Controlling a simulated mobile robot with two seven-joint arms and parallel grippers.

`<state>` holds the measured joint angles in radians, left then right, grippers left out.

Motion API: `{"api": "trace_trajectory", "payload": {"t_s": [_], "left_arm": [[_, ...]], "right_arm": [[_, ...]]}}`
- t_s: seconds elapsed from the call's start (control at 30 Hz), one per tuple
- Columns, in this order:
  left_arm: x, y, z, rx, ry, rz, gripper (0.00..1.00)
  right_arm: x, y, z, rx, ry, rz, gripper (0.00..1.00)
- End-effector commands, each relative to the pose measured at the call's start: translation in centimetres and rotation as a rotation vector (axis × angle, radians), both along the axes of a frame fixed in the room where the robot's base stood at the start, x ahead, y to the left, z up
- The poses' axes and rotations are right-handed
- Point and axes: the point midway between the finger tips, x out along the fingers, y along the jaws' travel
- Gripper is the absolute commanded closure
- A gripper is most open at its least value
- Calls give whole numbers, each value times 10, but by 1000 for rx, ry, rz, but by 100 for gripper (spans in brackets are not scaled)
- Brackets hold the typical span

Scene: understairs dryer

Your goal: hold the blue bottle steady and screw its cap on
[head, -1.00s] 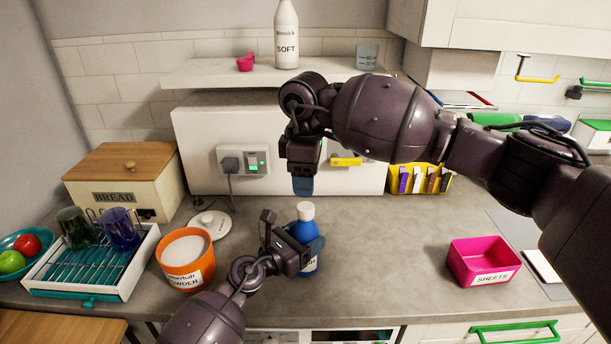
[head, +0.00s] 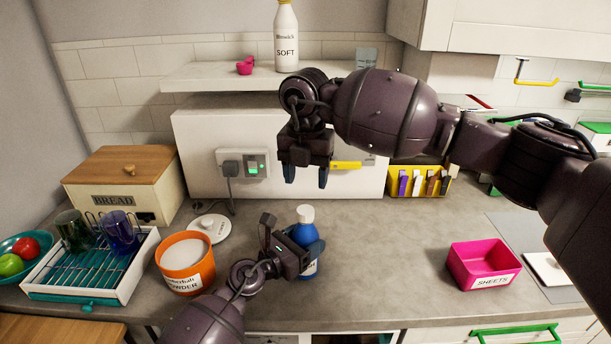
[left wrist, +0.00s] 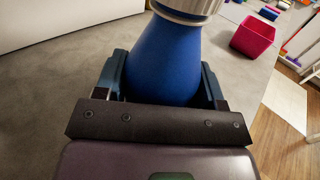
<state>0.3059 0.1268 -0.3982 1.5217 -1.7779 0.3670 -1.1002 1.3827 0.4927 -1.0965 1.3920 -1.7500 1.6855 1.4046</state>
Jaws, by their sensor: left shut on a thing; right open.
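The blue bottle (head: 304,233) stands upright on the grey worktop near its front edge. A white cap (head: 306,213) sits at its top; I cannot tell how tightly. My left gripper (head: 312,250) is shut around the bottle's body and hides part of it. In the left wrist view the blue bottle (left wrist: 165,60) is between both fingers, with its pale neck part cut off at the top edge. My right gripper (head: 306,177) is open and empty, pointing down above and behind the cap, with its two fingers apart.
An orange powder tub (head: 187,281) is left of my left gripper, with a white lid (head: 208,228) behind it. A dish rack (head: 92,290) is at the left. A pink box (head: 462,268) is at the right. Worktop between bottle and pink box is clear.

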Motion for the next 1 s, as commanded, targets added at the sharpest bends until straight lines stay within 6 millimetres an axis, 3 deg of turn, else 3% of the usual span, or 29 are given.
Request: {"api": "trace_trajectory", "payload": {"t_s": [1.0], "left_arm": [[0,0,0,0,0,0,100]], "right_arm": [[-5,1,0,-19,31,1468,42]]}}
